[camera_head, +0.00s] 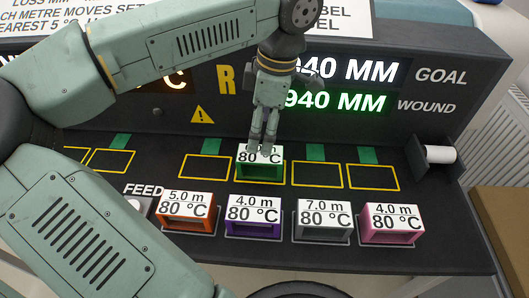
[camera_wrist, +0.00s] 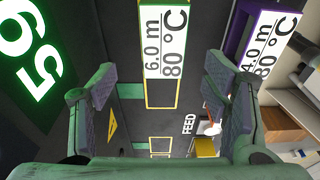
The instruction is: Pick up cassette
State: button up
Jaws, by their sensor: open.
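A green cassette (camera_head: 260,172) with a white top label reading 80 °C stands in a yellow-outlined slot in the back row of the dark bench. My gripper (camera_head: 263,142) is directly above it, fingers pointing down, and hides part of the label's top line. In the wrist view the cassette (camera_wrist: 167,45) lies ahead between the two spread fingers, its label reading 6.0 m 80 °C. My gripper (camera_wrist: 160,88) is open, with clear gaps between the fingers and the cassette. I cannot tell how high the fingertips are above it.
In the front row stand an orange cassette (camera_head: 187,212), a purple cassette (camera_head: 254,218), a grey cassette (camera_head: 324,221) and a pink cassette (camera_head: 391,224). Empty outlined slots lie on both sides of the green cassette. A panel with lit displays (camera_head: 340,101) rises behind. A white roll (camera_head: 440,154) is at right.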

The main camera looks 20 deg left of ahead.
aim_at(258, 153)
jog(key=f+b, duration=0.1)
jog(key=f, duration=0.1)
jog(key=f+b, duration=0.1)
jog(key=f, duration=0.1)
jog(key=shift+s+a+f, duration=0.2)
jog(key=shift+f, duration=0.05)
jog(key=shift+f+b, duration=1.25)
jog(key=shift+f, duration=1.4)
jog(key=shift+s, duration=0.1)
